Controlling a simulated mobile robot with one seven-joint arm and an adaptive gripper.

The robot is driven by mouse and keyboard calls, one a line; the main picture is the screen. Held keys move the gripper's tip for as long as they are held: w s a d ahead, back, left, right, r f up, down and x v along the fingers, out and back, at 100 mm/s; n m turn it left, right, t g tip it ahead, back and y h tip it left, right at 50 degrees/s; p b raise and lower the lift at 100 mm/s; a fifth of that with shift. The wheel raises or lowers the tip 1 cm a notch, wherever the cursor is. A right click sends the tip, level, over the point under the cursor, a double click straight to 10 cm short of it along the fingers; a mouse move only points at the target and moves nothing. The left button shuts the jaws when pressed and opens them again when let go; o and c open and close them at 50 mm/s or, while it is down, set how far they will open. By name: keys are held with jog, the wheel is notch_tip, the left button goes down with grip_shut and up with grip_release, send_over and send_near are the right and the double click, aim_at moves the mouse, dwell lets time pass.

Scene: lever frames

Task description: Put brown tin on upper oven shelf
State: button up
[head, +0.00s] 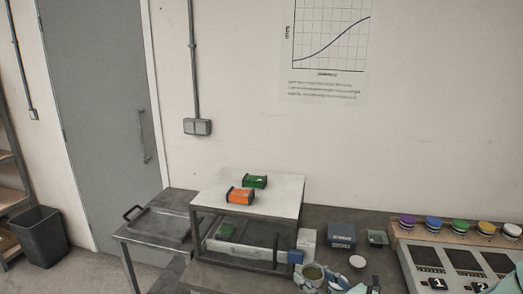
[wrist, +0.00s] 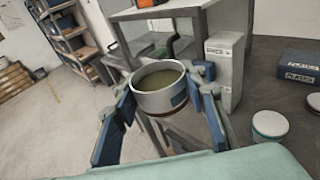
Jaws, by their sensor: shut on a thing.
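My gripper (wrist: 158,78) is shut on a round, open-topped tin (wrist: 160,100), with one blue finger on each side. The tin is pale grey outside with a brownish band low down and dull olive-brown contents. It also shows in the head view (head: 313,272), upright, at the right front of a dark-framed rack (head: 194,222) with a pale top. I cannot tell if this rack is the oven.
A grey panel with a black handle (head: 158,225) lies flat at left. A white carton (head: 306,239), blue box (head: 341,235) and round white-lidded tin (head: 357,261) stand at right.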

jog(key=shift+s+d+r+m+t+h+p, duration=0.15)
jog(key=shift+s+r+m+t+h+p, duration=0.35)
jog(key=shift+p, duration=0.6)
jog(key=shift+w+f, duration=0.15)
jog(key=shift+s+f, duration=0.25)
jog(key=shift+f, duration=0.55)
jog(key=shift+d+f, duration=0.1)
jog(key=shift+f, duration=0.1)
jog(key=shift+d, duration=0.1)
